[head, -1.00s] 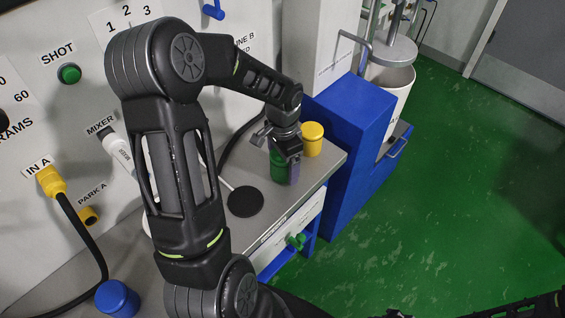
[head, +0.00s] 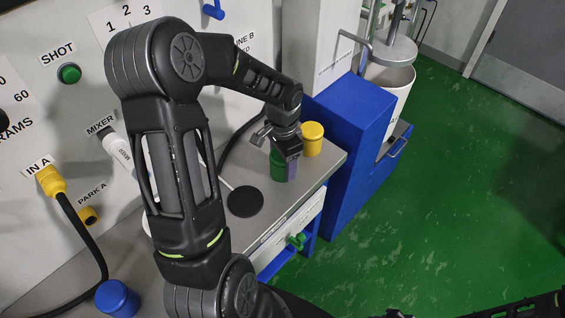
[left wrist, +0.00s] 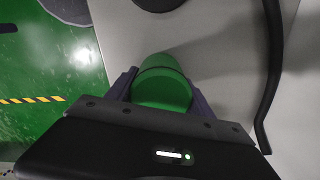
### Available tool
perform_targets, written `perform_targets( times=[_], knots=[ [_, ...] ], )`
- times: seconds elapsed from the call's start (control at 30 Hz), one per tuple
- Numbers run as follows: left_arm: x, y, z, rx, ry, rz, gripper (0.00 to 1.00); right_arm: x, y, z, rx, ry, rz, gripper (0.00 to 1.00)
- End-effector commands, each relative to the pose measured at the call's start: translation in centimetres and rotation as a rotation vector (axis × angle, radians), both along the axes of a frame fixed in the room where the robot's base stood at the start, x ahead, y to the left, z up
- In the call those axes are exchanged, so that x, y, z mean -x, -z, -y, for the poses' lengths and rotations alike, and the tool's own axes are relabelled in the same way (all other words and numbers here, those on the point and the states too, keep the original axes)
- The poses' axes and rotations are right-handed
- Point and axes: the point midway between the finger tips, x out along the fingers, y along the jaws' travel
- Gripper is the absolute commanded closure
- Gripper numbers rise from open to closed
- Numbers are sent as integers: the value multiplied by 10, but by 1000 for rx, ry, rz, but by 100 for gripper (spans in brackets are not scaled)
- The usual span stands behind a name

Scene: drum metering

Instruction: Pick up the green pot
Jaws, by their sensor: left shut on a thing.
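The green pot (head: 278,165) stands on the grey counter, near its right end, partly hidden by my left gripper. My left gripper (head: 285,160) reaches down over it and is shut on it. In the left wrist view the green pot (left wrist: 162,88) sits between the two fingers of my left gripper (left wrist: 163,95), one finger on each side. I cannot tell whether the pot's base touches the counter. My right gripper is not in view.
A yellow pot (head: 312,139) stands just behind the green one. A black round pad (head: 245,201) lies on the counter (head: 300,190). A blue pot (head: 118,298) is at the front left. A blue cabinet (head: 350,140) stands to the right.

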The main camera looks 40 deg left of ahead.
Motion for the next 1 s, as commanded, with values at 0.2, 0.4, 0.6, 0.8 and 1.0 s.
perform_targets(
  times=[0.2,0.4,0.6,0.8,1.0],
  knots=[
    [0,0,0,-1,0,1,90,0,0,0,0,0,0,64],
    [0,-1,0,-1,0,1,90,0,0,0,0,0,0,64],
    [-1,-14,-1,-3,0,4,91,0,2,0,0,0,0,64],
    [-2,-49,0,-2,0,7,91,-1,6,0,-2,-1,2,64],
    [-2,-86,0,-1,1,5,91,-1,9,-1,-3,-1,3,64]
  ],
)
